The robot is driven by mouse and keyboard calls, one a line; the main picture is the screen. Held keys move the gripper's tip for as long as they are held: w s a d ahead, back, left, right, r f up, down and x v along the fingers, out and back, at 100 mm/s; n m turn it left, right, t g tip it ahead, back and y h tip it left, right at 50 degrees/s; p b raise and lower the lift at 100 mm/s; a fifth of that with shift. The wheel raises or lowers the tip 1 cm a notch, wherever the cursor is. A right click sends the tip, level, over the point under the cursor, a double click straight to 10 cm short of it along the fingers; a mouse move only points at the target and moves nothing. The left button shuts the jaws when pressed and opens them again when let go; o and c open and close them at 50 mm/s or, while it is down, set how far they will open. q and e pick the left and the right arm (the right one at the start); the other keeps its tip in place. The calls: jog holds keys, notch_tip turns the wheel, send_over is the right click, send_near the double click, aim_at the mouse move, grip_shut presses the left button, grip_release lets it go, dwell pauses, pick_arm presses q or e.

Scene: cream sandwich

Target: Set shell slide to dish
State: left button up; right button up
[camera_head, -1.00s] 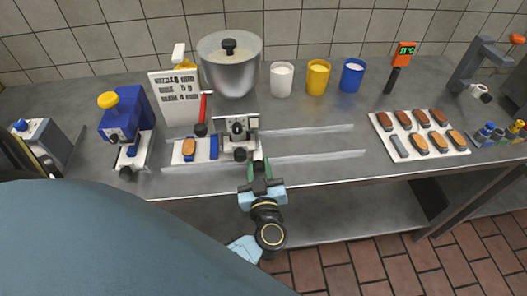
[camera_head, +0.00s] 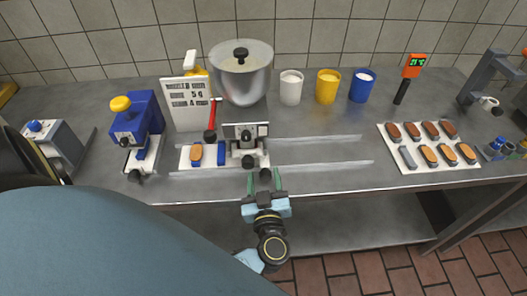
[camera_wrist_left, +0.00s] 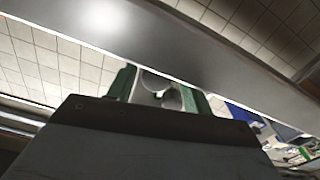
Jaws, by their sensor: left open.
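A small white slide plate (camera_head: 187,160) lies left of centre on the counter, with one brown shell (camera_head: 196,154) and a blue block (camera_head: 221,153) on it. Just right of it stands a grey and white unit (camera_head: 240,133) with dark knobs at its front. My left gripper (camera_head: 265,182) is open at the counter's front edge, its green fingers apart. A dark knob (camera_head: 265,174) shows between or just beyond the fingers; contact cannot be told. In the left wrist view a pale rounded part (camera_wrist_left: 165,97) shows between the fingers. No dish can be identified for certain.
A metal pot (camera_head: 243,80) stands behind the unit, with white, yellow and blue cups to its right. A white tray (camera_head: 408,167) of several shells lies at the right. A blue device (camera_head: 136,117) stands at the left. The rail area right of the unit is clear.

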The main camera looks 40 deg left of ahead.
pick_arm(q)
jog(key=v, duration=1.2)
jog(key=shift+s, duration=0.15)
jog(key=shift+d, duration=0.1)
